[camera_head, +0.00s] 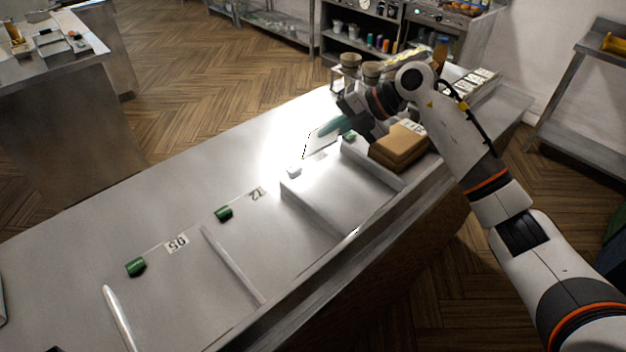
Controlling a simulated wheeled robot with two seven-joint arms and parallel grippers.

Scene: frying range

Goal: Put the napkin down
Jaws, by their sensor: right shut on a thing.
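My right gripper (348,124) is over the far right part of the steel counter (120,212), with its arm coming in from the right. It is shut on a pale, flat piece with a teal part, which I take to be the napkin (321,141). The napkin slants down to the left from the fingers. Glare on the counter beside it hides whether its lower edge touches the surface. The fingertips are partly hidden by the wrist. My left gripper is not in view.
Raised strips (232,264) divide the counter's near side. A brown block-like stack (400,144) sits right of the gripper. Containers (350,62) stand behind it. The counter's left part is mostly clear.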

